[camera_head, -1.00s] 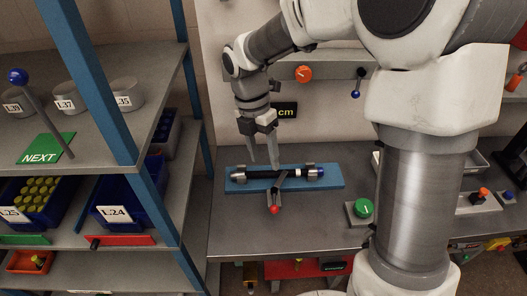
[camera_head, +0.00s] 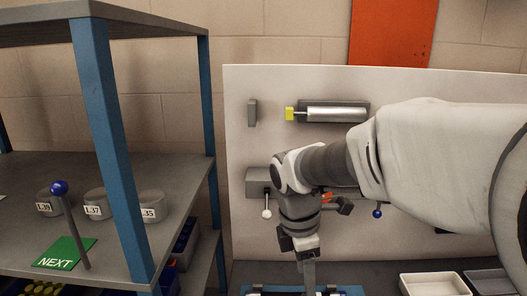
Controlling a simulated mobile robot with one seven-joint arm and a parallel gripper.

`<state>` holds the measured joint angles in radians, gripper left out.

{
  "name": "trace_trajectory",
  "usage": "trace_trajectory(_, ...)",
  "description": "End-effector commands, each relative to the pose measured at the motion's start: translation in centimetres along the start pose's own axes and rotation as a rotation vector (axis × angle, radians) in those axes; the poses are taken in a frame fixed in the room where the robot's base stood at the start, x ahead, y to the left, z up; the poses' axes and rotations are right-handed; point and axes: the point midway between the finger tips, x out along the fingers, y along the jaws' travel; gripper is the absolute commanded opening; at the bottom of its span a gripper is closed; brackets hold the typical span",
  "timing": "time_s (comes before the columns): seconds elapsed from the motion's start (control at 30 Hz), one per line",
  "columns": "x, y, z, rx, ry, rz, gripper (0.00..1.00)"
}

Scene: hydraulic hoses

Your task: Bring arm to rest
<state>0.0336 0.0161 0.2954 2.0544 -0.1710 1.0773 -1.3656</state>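My arm reaches in from the right in front of the white back panel (camera_head: 300,80), with its wrist hanging down at the centre. My gripper (camera_head: 309,278) points down at the bottom edge of the view, above or in front of the blue base (camera_head: 345,291) on the bench. Its fingertips are cut off or hidden, so I cannot tell whether it is open or shut. Only the top edge of the blue base and a little of what it bears show.
A blue-posted shelf rack (camera_head: 115,160) stands at left, with labelled grey cylinders, a green NEXT plate (camera_head: 64,252) and a blue-knobbed lever (camera_head: 60,188). A cylinder with a yellow end (camera_head: 335,114) is mounted on the panel.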

Motion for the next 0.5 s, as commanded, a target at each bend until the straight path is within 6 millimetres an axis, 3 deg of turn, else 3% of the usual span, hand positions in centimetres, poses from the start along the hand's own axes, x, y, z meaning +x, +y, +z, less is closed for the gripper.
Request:
trace_trajectory(0.2,-3.0,-4.1,2.4,0.517,0.037,0.132,0.6)
trace_trajectory(0.5,-5.1,-9.6,4.4,1.221,0.227,0.264,0.6)
